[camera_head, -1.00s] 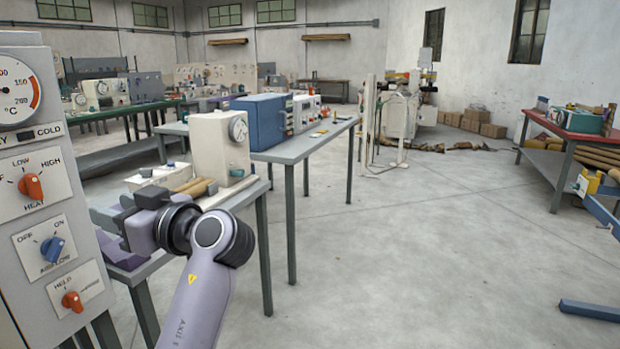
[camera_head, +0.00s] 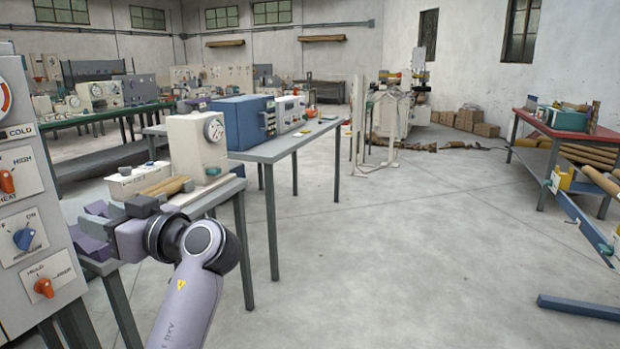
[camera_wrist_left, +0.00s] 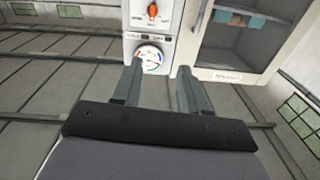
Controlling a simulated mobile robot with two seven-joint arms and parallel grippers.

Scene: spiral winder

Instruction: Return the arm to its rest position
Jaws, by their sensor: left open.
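My left gripper (camera_head: 92,222) is at the lower left of the head view, in front of the nearest grey table. Its wrist and purple forearm rise from the bottom edge. In the left wrist view the two fingers of my left gripper (camera_wrist_left: 160,85) stand apart with nothing between them. Beyond them is a pale control panel (camera_wrist_left: 165,18) with a round dial and an orange knob. My right gripper is not in view.
A grey panel with knobs (camera_head: 28,215) stands close at the left edge. A cream box with a dial (camera_head: 197,145) and a blue box (camera_head: 238,122) sit on grey tables. A red-topped table (camera_head: 570,133) is at the right. The middle floor is clear.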

